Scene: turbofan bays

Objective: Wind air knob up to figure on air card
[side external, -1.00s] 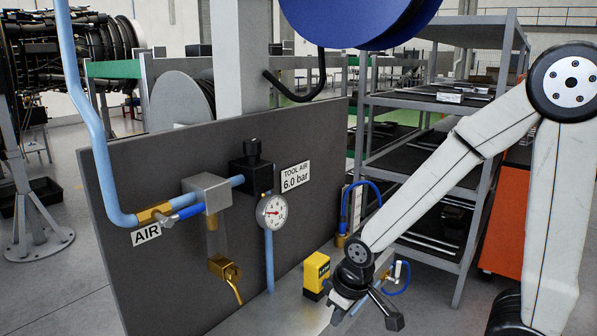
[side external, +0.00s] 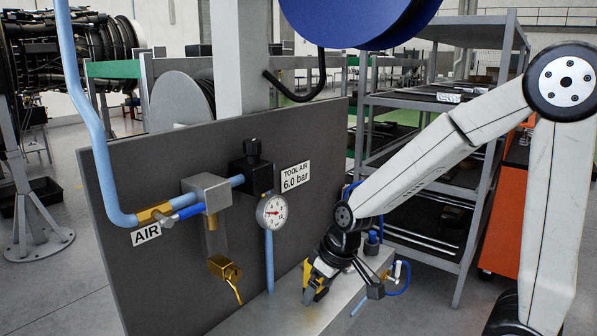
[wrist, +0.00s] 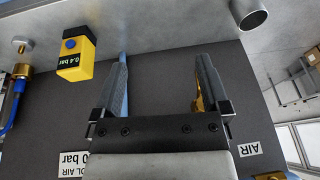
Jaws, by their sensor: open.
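The knob is not visible there.
A yellow box (wrist: 75,56) reading "0.4 bar" stands on the bench (side external: 345,312), partly hidden behind my gripper in the side view. A brass drain (side external: 225,268) and blue pipes (side external: 269,260) lie left of my gripper. Shelves (side external: 440,150) stand behind.

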